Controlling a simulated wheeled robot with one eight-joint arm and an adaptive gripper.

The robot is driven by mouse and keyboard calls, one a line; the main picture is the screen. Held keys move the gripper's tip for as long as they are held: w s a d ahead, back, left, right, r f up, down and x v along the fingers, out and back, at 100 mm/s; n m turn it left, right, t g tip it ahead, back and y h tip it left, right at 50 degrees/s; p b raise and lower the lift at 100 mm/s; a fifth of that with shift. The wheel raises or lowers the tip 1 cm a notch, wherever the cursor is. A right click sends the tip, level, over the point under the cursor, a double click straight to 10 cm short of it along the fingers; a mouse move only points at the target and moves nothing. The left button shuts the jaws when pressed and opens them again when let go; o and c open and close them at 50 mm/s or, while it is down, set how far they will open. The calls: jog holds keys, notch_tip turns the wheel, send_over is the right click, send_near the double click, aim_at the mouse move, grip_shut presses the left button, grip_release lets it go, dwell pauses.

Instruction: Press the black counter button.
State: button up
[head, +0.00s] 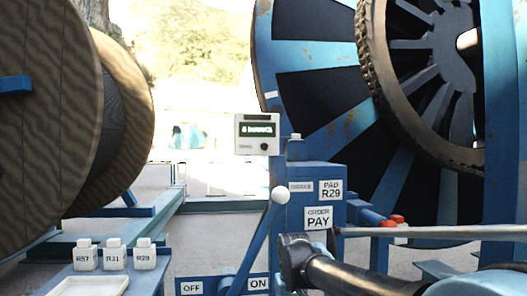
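The counter is a small pale box (257,133) with a dark green display. It stands at the top of the blue post, near the middle of the head view. The black counter button (264,146) is a small round dot low on the box's front face, right of centre. The dark end of my arm, where my gripper (294,260) seems to be, is low in the view, below and a little right of the counter. It appears clear of the button. Its fingertips cannot be made out, and nothing held is visible.
A blue post (315,190) carries PAD R29 and ORDER PAY labels. A lever with a white knob (280,195) stands in front. A wooden reel (50,120) and several labelled white blocks (115,254) are left.

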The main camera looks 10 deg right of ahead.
grip_shut()
dwell(1.0)
